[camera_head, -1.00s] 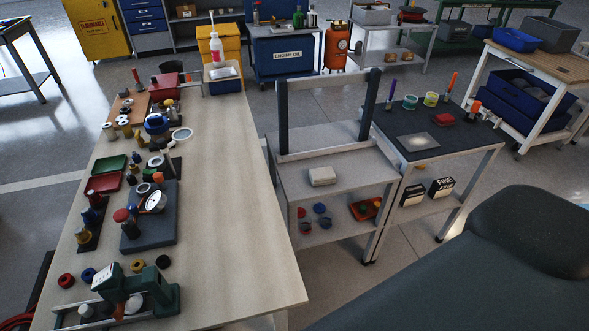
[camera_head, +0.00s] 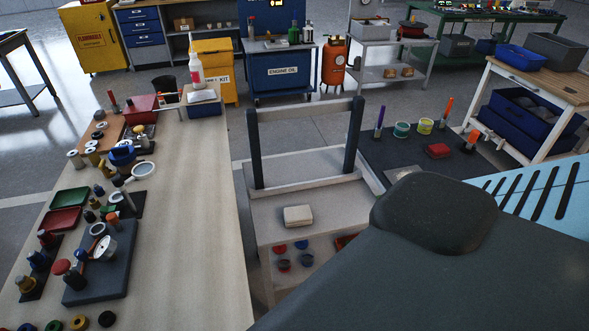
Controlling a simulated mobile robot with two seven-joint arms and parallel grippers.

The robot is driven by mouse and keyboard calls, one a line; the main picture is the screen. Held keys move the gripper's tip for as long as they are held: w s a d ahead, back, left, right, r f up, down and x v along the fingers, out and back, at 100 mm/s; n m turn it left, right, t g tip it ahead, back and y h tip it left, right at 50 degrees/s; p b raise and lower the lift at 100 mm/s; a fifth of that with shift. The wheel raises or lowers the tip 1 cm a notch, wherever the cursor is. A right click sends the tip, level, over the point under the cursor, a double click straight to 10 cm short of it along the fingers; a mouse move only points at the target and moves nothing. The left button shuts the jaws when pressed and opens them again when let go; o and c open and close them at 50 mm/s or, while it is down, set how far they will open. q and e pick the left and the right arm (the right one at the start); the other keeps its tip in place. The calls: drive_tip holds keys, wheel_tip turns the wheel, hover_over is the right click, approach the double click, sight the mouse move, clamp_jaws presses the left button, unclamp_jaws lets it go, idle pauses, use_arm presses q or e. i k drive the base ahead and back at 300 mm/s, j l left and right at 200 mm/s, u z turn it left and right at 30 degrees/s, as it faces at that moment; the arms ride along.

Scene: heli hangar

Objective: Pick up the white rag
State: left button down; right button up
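A small white folded cloth, which looks like the white rag (camera_head: 298,216), lies flat on the top shelf of the grey cart (camera_head: 270,233) near the picture's middle. Another white, flat item (camera_head: 201,96) rests on a blue bin at the far end of the long wooden table; I cannot tell whether it is cloth. Neither of my grippers is in view. A large dark rounded shape, likely part of my own arm, covers the lower right and hides part of the cart's right side.
The long wooden table (camera_head: 190,200) at left holds trays, bottles and small parts, with its right half bare. A dark upright frame (camera_head: 254,150) stands at the cart's back. A dark-topped table (camera_head: 400,152) with cups and markers adjoins it at right.

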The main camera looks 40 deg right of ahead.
sight(299, 215)
drive_tip(key=l+u, duration=0.2)
drive_tip(key=l, duration=1.7)
drive_tip(key=i, duration=0.05)
